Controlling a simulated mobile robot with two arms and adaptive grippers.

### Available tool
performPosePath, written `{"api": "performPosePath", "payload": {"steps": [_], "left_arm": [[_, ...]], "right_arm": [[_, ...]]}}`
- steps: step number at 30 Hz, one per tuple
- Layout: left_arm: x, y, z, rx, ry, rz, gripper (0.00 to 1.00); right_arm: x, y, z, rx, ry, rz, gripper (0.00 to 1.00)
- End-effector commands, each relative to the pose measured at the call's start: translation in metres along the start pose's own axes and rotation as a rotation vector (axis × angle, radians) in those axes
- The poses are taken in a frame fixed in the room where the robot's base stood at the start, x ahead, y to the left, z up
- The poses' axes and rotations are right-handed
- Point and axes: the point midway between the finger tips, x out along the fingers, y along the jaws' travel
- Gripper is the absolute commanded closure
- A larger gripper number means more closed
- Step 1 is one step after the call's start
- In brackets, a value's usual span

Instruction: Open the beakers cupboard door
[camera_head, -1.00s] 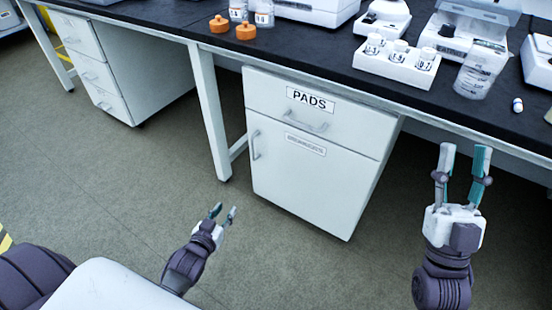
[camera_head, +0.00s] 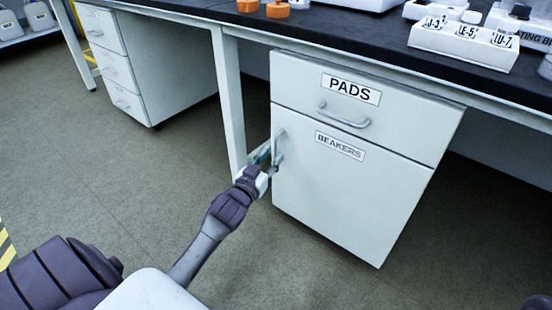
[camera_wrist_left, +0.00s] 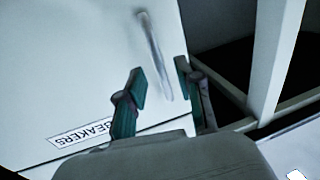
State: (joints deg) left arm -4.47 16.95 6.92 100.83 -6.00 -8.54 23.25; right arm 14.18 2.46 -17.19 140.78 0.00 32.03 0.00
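The beakers cupboard door (camera_head: 345,195) is the white lower door under the PADS drawer, and it looks shut. Its BEAKERS label (camera_head: 339,146) also shows upside down in the left wrist view (camera_wrist_left: 82,133). The upright bar handle (camera_head: 279,147) is at the door's left edge. My left gripper (camera_head: 265,156) is at the handle, partly hiding its lower part. In the left wrist view, my left gripper's fingers (camera_wrist_left: 161,80) are apart, with the handle (camera_wrist_left: 154,55) running between them; I cannot tell whether they touch it. My right gripper is out of view.
The PADS drawer (camera_head: 365,105) with its own handle is above the door. A white table leg (camera_head: 231,105) stands just left of the cupboard. The floor (camera_head: 290,270) in front is clear. The black bench top (camera_head: 395,50) overhangs above.

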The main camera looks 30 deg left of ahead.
Motion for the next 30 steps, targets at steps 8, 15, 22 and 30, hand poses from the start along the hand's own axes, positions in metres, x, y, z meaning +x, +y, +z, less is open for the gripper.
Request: {"api": "performPosePath", "payload": {"steps": [8,15,22,30], "left_arm": [[0.032,0.000,0.002,0.000,-0.001,0.000,0.65],[0.035,0.000,0.000,-0.001,-0.001,0.000,0.65],[0.035,0.000,0.000,-0.001,-0.001,0.000,0.86],[0.035,0.000,0.000,-0.001,-0.001,0.000,1.00]], "right_arm": [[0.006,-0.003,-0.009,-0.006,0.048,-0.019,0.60],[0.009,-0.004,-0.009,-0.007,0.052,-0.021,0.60],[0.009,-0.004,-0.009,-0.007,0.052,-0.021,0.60],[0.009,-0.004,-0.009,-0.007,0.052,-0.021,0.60]]}}
